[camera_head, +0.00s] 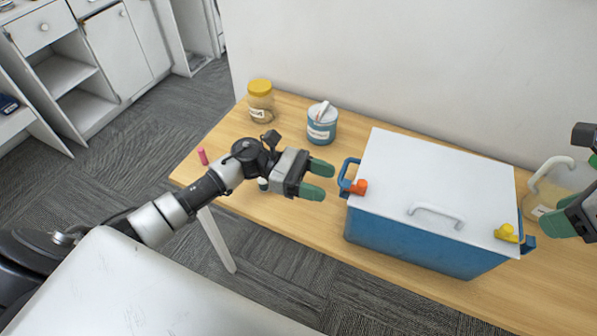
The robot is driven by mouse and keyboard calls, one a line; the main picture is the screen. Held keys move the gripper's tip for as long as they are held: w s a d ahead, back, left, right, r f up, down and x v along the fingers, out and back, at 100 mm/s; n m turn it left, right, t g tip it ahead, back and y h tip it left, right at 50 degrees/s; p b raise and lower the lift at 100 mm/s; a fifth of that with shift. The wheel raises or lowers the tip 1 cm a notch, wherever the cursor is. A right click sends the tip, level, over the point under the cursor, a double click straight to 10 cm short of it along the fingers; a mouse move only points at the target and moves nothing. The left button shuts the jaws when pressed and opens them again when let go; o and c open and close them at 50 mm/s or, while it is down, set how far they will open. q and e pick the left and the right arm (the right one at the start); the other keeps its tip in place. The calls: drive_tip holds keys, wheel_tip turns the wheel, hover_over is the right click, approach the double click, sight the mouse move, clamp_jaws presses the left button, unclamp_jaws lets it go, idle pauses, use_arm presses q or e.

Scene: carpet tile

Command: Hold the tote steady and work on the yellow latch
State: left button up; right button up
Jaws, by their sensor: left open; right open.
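The blue tote (420,246) stands on the wooden table with a white lid (430,180) on top. The lid has a white handle (436,213). A yellow latch (507,233) sits at the tote's right front corner, and an orange latch (358,187) at its left. Blue side handles show at the left (347,172) and right (529,243). My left gripper (318,181) is open and empty, left of the tote's left handle and apart from it. My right gripper (578,188) is open at the right edge, right of the yellow latch; it is partly cut off.
A jar with a yellow lid (260,101) and a blue-and-white tub (322,124) stand at the back left. A jug (546,190) stands right of the tote, partly behind my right gripper. A pink object (203,156) lies near the left edge. The wall is close behind.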

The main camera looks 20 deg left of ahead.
use_arm(q)
drive_tip(key=shift+w+d, duration=0.1)
drive_tip(key=shift+d, duration=1.8)
drive_tip(key=shift+c, duration=0.4)
clamp_jaws()
